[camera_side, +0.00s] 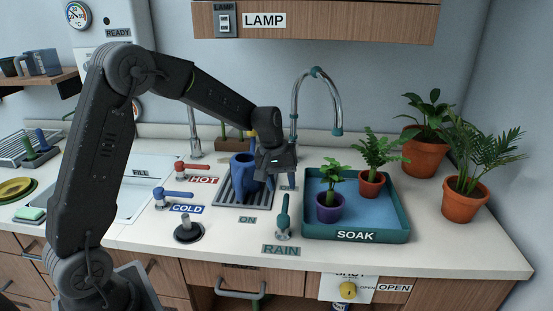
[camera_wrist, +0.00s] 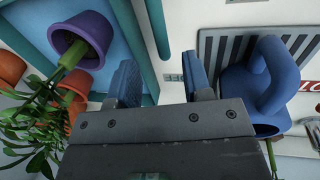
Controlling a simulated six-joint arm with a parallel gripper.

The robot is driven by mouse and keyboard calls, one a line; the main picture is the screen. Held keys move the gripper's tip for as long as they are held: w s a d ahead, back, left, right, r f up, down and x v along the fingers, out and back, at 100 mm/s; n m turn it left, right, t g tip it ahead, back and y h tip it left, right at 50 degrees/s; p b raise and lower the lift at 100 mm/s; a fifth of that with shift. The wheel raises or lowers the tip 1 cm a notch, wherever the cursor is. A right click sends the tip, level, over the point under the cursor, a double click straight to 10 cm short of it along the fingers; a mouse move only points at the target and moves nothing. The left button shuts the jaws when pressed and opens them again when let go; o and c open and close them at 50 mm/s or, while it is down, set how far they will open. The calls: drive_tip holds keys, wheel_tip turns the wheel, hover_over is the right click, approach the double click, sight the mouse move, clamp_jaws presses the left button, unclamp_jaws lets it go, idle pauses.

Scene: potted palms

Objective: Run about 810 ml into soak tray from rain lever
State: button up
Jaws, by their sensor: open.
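The soak tray (camera_side: 356,236) is a teal-rimmed tray with a blue floor on the counter's right; part of it shows in the wrist view (camera_wrist: 110,13). A purple pot (camera_side: 330,209) and a terracotta pot (camera_side: 371,184), both planted, stand in it. The rain lever (camera_side: 284,217) has a teal handle pointing up, just left of the tray, above the RAIN label. A curved metal spout (camera_side: 317,73) with a teal tip ends above the tray's back; no stream shows. My gripper (camera_side: 278,181) is open and empty, above and behind the lever; its fingers show in the wrist view (camera_wrist: 160,82).
A blue jug (camera_side: 242,174) stands on a dark grate (camera_side: 228,192) close left of my gripper. Red HOT (camera_side: 193,168) and blue COLD (camera_side: 178,193) levers are farther left. Two potted plants (camera_side: 425,155) (camera_side: 465,200) stand right of the tray.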

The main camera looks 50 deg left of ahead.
sight(285, 200)
wheel_tip(285, 200, up, 8)
drive_tip(key=s+a, duration=0.1)
drive_tip(key=shift+r, duration=0.25)
drive_tip(key=shift+s, duration=0.25)
idle(0.6)
drive_tip(key=f, duration=0.4)
drive_tip(key=w+d+f, duration=0.1)
drive_tip(key=f, duration=0.4)
drive_tip(key=w+f, duration=0.1)
drive_tip(key=f, duration=0.3)
drive_tip(key=shift+d+f, duration=0.35)
drive_tip(key=shift+d, duration=0.05)
drive_tip(key=shift+c, duration=0.3)
clamp_jaws()
